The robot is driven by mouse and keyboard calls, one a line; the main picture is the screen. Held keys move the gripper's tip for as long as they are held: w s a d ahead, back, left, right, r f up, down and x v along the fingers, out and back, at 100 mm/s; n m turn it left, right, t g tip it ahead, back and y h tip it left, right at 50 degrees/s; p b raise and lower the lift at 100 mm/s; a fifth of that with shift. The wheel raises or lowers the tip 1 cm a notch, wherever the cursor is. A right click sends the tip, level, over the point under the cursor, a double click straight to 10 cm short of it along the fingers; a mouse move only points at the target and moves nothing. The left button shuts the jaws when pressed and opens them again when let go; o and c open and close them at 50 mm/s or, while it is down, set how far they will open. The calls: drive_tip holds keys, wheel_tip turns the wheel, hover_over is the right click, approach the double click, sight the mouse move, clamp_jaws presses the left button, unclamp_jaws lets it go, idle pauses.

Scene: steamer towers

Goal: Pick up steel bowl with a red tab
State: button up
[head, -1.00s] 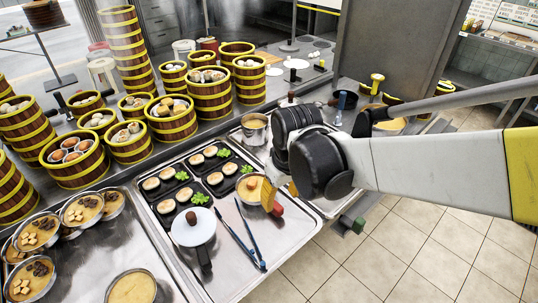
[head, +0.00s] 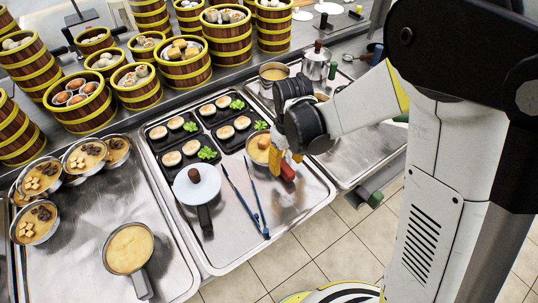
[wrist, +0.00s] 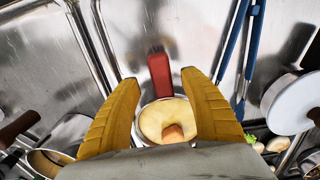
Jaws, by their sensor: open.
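The steel bowl with a red tab (head: 259,150) holds yellow food with a brown piece on top. It sits on the right part of the metal tray, partly hidden by my gripper (head: 285,160) in the head view. In the wrist view the bowl (wrist: 152,122) lies between and beyond the yellow fingers, its red tab (wrist: 159,74) pointing away. My gripper (wrist: 160,84) is open and empty, with one finger on each side of the bowl. I cannot tell whether the fingers touch it.
Blue tongs (head: 246,200) and a white-lidded pan (head: 197,184) lie left of the bowl. Black plates (head: 190,148) with dumplings are behind them. A pan of yellow food (head: 130,248) stands on the left tray. Steamer towers (head: 227,42) line the back. The tray's front right is clear.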

wheel_tip(320, 180, down, 4)
drive_tip(key=shift+s+a+f+b, duration=0.1)
drive_tip(key=shift+a+b, duration=0.05)
drive_tip(key=shift+b, duration=0.75)
clamp_jaws()
drive_tip(key=shift+r, duration=0.2)
drive_tip(key=shift+r+p, duration=0.5)
drive_tip(key=shift+r, duration=0.15)
wheel_tip(320, 180, up, 3)
drive_tip(key=shift+f+p, duration=0.15)
drive_tip(key=shift+p, duration=0.6)
drive_tip(key=s+d+r+p, duration=0.4)
drive_tip(key=s+d+r, duration=0.2)
drive_tip(key=d, duration=0.4)
drive_tip(key=shift+r, duration=0.4)
